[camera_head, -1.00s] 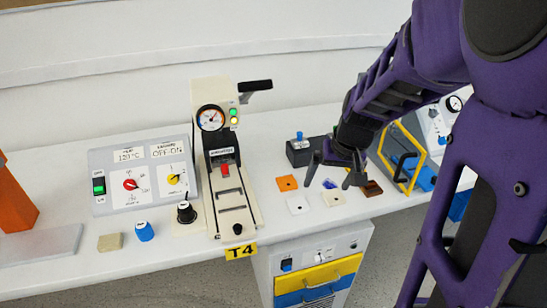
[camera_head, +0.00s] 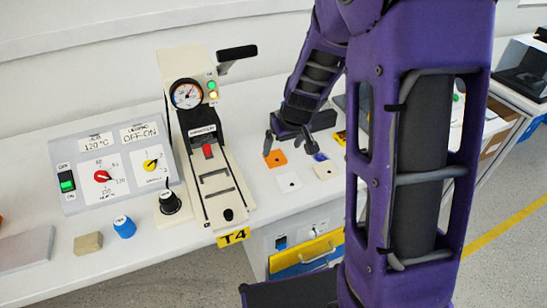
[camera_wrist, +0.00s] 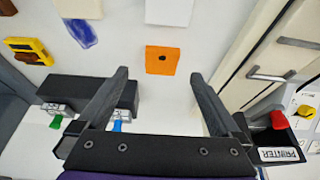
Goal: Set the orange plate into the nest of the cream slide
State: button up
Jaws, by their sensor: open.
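The orange plate (camera_head: 275,158), a flat square with a dark hole, lies on the white table right of the press. It also shows in the wrist view (camera_wrist: 162,60), flat and just beyond my fingertips. My gripper (camera_head: 290,147) is open and empty above the plate; in the wrist view its fingers (camera_wrist: 160,76) point towards the plate, one on each side, apart from it. The cream slide (camera_head: 222,188) lies along the press base, left of my gripper. It partly shows at the right of the wrist view (camera_wrist: 258,48). I cannot clearly make out its nest.
A white plate (camera_head: 289,182), a cream plate (camera_head: 325,171) and a blue piece (camera_head: 319,157) lie near the orange plate. The press gauge head (camera_head: 187,94) and dark lever (camera_head: 237,53) stand left. A dark block with small levers (camera_wrist: 88,92) is beside my gripper.

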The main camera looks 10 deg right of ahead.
aim_at(275, 156)
jog(key=x, duration=0.4)
jog(key=w+x, duration=0.1)
jog(key=x, duration=0.2)
jog(key=shift+a+r+b, duration=0.15)
jog(key=shift+a+b, duration=0.15)
jog(key=shift+b, duration=0.05)
jog(key=shift+r, duration=0.1)
jog(key=c, duration=1.3)
